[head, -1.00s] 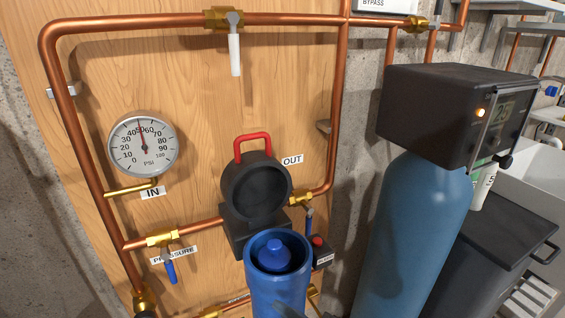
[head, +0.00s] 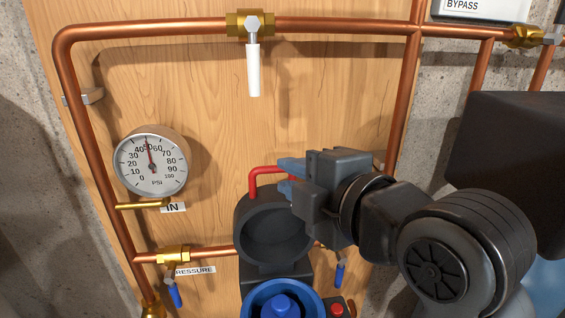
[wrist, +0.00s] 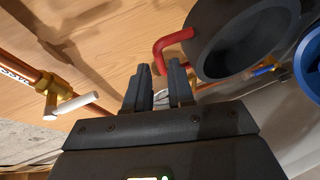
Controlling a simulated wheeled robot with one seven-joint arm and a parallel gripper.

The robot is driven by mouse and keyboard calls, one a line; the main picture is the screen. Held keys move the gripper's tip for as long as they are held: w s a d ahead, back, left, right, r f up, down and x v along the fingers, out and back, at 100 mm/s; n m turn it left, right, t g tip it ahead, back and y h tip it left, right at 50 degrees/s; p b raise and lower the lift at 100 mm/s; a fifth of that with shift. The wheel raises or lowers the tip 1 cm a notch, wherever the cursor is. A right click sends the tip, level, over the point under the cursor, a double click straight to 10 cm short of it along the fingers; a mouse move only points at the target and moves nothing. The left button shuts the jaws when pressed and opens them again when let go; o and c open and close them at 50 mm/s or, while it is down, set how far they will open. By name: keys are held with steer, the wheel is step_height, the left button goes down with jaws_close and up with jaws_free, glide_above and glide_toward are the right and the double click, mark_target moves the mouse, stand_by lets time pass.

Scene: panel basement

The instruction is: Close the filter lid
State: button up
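The filter lid (head: 272,235) is a dark round cap, raised open with its hollow inside facing out. A red handle (head: 264,170) loops from its top. The blue filter housing (head: 251,304) stands open below it, with a lighter blue core inside. My gripper (head: 283,174) comes in from the right, its fingers overlapping the handle's right part. In the wrist view my gripper (wrist: 158,67) is open, its two dark fingers apart. There the red handle (wrist: 171,41) runs down to the fingertips, and the lid (wrist: 240,42) is right of them. Whether they touch is unclear.
Copper pipes (head: 65,110) frame the wooden panel. A pressure gauge (head: 150,163) is at left and a white-handled valve (head: 253,70) above. Blue-handled valves (head: 174,293) flank the lid. A dark control box (head: 505,150) is at right behind my arm.

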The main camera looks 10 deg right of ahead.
mark_target(277, 171)
steer(key=p+x, duration=0.1)
steer(key=x, duration=0.6)
jaws_close()
stand_by(0.4)
